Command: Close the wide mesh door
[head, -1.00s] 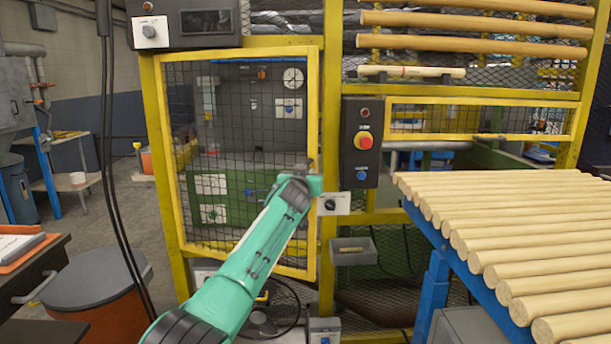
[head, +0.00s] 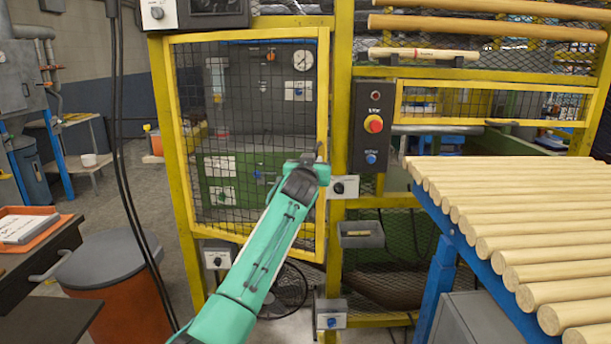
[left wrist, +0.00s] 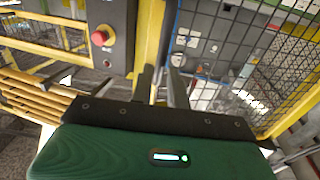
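The wide mesh door (head: 174,130) has a yellow frame with dark mesh and stands in the left half of the head view. Its right edge lies close beside the yellow post (head: 342,60), and the door looks slightly ajar, its lower right corner standing nearer to me. My left gripper (head: 319,158) is at the door's right edge, about mid-height. In the left wrist view the mesh (left wrist: 255,50) fills the right side. The left gripper's two fingers (left wrist: 161,85) show there with a narrow gap; whether they hold anything is unclear. My right gripper is out of view.
A control box with a red button (head: 373,125) is on the post right of the door. A small switch plate (head: 343,187) sits just beside the gripper. Wooden rods (head: 520,210) lie on a blue-framed rack at right. A lidded orange bin (head: 115,275) stands at lower left.

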